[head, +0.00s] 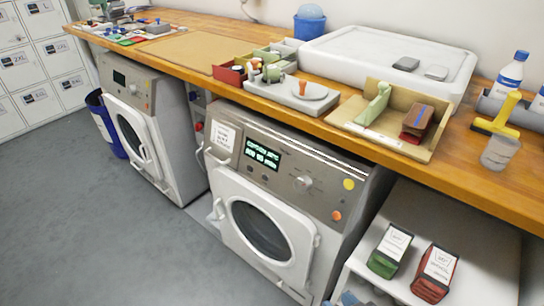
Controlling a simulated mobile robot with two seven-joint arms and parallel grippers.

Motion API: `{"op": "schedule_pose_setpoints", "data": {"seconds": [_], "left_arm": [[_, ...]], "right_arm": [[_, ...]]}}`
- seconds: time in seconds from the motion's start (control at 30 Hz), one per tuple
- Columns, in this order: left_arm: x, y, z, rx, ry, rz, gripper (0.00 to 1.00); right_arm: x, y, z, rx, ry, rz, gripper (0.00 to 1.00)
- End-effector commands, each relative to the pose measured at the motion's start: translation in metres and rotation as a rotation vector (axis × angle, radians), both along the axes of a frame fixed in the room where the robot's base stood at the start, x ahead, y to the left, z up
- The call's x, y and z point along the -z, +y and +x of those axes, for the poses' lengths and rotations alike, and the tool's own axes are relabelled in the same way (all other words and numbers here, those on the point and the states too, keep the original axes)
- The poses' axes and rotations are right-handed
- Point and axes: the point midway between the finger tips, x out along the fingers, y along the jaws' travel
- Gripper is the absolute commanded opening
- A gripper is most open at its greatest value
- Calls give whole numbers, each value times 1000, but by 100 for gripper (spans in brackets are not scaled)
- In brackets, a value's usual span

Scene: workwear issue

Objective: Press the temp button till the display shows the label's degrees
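The nearer washing machine (262,200) stands under the counter with its round door shut. Its lit display (262,154) shows two lines of green text, too small to read surely. A white label (223,136) with small print is on the panel left of the display; I cannot read its degrees. A round knob (303,182), a yellow round button (348,184) and an orange round button (336,215) are on the panel to the right. I cannot tell which control is the temp button. Neither of my grippers is in view.
A second washer (150,130) with a dark display stands left. A white shelf (450,215) at right carries green and red labelled packs. The floor (80,220) in front is clear.

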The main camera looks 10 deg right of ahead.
Motion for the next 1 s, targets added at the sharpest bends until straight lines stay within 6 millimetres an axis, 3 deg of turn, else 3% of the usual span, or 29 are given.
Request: {"op": "schedule_pose_setpoints", "data": {"seconds": [0.03, 0.17, 1.0], "left_arm": [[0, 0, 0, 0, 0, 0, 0], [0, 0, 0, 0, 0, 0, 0], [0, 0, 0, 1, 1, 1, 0]], "right_arm": [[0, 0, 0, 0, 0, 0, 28], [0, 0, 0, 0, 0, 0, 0], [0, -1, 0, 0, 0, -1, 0]]}}
